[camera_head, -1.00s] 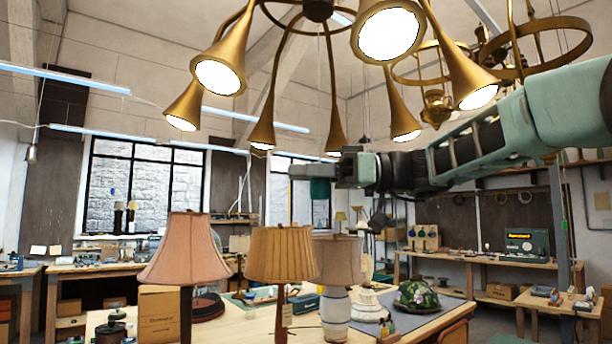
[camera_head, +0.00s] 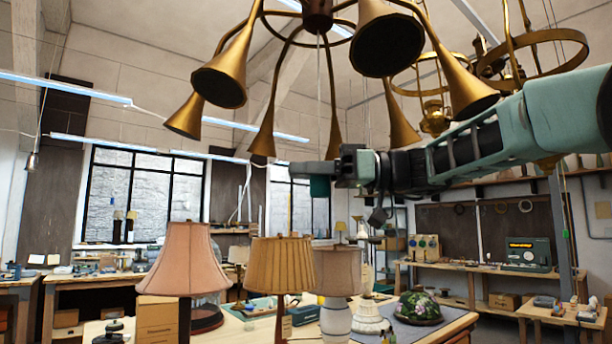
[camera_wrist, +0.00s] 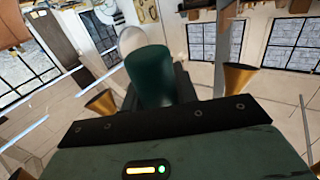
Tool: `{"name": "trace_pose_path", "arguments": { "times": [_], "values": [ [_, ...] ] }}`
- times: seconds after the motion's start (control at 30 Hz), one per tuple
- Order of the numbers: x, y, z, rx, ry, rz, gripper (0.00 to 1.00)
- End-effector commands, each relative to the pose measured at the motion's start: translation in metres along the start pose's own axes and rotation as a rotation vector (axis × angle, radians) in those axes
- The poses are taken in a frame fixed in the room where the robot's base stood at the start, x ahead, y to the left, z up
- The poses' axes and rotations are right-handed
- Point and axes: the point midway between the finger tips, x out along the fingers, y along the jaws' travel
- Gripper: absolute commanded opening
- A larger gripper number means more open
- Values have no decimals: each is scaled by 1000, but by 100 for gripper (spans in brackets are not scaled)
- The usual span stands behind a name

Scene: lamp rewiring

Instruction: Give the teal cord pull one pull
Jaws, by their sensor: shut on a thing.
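The teal cord pull (camera_head: 319,187) is a short dark teal cylinder at the end of a thin cord (camera_head: 319,90), which runs up to the brass chandelier (camera_head: 317,14). My gripper (camera_head: 312,170) is shut on the pull, with the fingers at its upper part in the head view. In the wrist view the pull (camera_wrist: 150,75) stands out between the dark fingers. The horn-shaped shades of the chandelier, such as the one at the left (camera_head: 222,82), are dark inside.
A second brass fixture with rings (camera_head: 530,50) hangs at the upper right, behind my arm. Below, a workbench holds a pink lamp (camera_head: 186,260), a pleated tan lamp (camera_head: 281,265) and a beige lamp (camera_head: 338,272). The space around my gripper looks clear.

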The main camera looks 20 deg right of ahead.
Motion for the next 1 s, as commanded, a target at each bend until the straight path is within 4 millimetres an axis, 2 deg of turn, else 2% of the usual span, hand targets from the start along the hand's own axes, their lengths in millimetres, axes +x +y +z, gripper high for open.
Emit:
{"name": "trace_pose_path", "arguments": {
  "times": [0.13,0.17,0.23,0.73,0.87,1.0],
  "values": [
    [0,0,0,0,-1,0,8],
    [0,0,0,0,-1,0,35],
    [0,0,0,0,0,0,54],
    [-5,0,2,-1,1,1,54],
    [-23,1,4,-3,0,3,54],
    [-53,1,6,-3,0,5,54]
  ]
}}
